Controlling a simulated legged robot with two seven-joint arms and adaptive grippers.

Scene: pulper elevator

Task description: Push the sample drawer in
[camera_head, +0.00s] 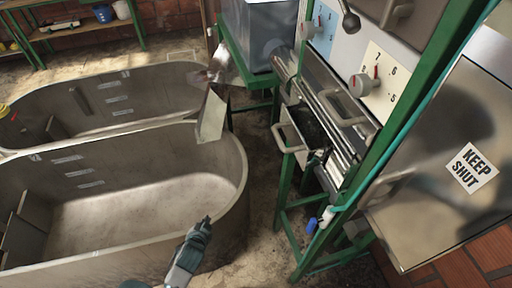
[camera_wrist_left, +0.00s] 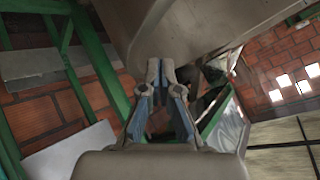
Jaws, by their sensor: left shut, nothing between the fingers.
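The sample drawer (camera_head: 289,139) seems to be the metal drawer with a looped handle at the left side of the green-framed machine. It sticks out to the left, and its dark inside shows. My left gripper (camera_head: 205,222) is at the bottom middle of the head view, in front of the near metal tub's rounded end. It is shut and empty, well apart from the drawer, below and left of it. In the left wrist view the gripper's fingertips (camera_wrist_left: 160,65) are together; I cannot make out the drawer there. My right gripper is not in view.
Two long metal tubs (camera_head: 235,165) fill the left. A metal chute (camera_head: 212,115) stands at their end. The machine's green legs (camera_head: 283,185) stand below the drawer. A metal panel marked "KEEP SHUT" (camera_head: 440,130) is at the right. Bare floor lies between tub and machine.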

